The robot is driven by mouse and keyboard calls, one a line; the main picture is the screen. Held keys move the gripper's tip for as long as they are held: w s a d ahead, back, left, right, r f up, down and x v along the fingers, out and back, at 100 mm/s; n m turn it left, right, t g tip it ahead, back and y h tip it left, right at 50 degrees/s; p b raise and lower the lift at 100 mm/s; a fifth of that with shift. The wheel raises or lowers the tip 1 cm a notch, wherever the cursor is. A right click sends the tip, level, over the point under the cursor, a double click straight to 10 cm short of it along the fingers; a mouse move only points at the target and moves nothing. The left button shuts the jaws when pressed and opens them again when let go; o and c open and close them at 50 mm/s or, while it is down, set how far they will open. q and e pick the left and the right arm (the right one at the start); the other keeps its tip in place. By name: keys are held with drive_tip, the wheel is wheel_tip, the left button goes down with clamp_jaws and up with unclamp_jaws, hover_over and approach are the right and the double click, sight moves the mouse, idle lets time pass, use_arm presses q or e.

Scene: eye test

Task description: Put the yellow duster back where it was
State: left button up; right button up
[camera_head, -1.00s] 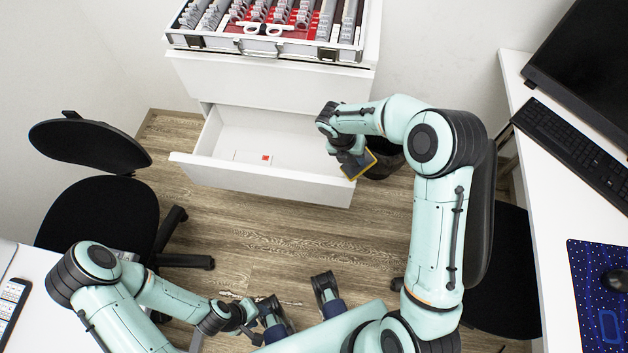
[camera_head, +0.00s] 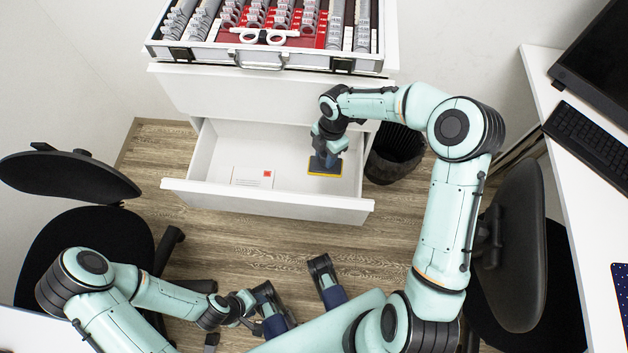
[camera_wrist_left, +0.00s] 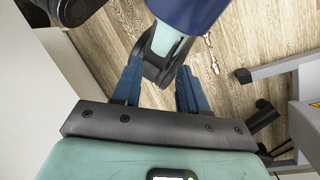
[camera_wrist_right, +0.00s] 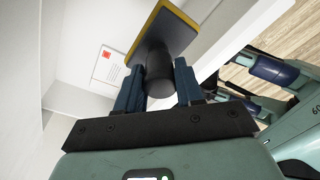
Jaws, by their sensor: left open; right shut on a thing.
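The yellow duster (camera_head: 325,171) is a dark pad with a yellow edge and a dark handle. My right gripper (camera_head: 327,154) is shut on its handle and holds it pad down within the right part of the open white drawer (camera_head: 265,201). I cannot tell whether the pad touches the drawer floor. In the right wrist view, the fingers (camera_wrist_right: 158,72) close around the dark round handle, with the duster pad (camera_wrist_right: 168,33) beyond. My left gripper (camera_wrist_left: 157,78) is open and empty, above the floor near my own base.
A white card with a red square (camera_head: 252,176) lies in the drawer, left of the duster. A case of lenses (camera_head: 270,54) stands on the cabinet. A black bin (camera_head: 393,155) is right of the drawer. Black chairs (camera_head: 85,225) (camera_head: 515,245) stand either side.

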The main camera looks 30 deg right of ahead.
drive_tip(key=f, duration=0.2)
drive_tip(key=shift+w+f+b, duration=0.35)
drive_tip(key=shift+f+b, duration=0.05)
drive_tip(key=shift+s+f, duration=0.15)
drive_tip(key=shift+f, duration=0.05)
use_arm(q)
drive_tip(key=w+a+f+t+y+b, duration=0.1)
drive_tip(key=w+a+f+t+b, duration=0.2)
drive_tip(key=w+f+b, duration=0.2)
drive_tip(key=shift+w+a+f+n, duration=0.35)
drive_tip(key=shift+w+f, duration=0.9)
drive_tip(key=shift+w, duration=0.5)
use_arm(e)
drive_tip(key=shift+s+f, duration=0.1)
drive_tip(key=shift+f, duration=9.85)
drive_tip(key=shift+f, duration=0.1)
drive_tip(key=o, duration=0.9)
use_arm(q)
drive_tip(key=shift+w, duration=0.1)
use_arm(e)
drive_tip(key=shift+o, duration=0.2)
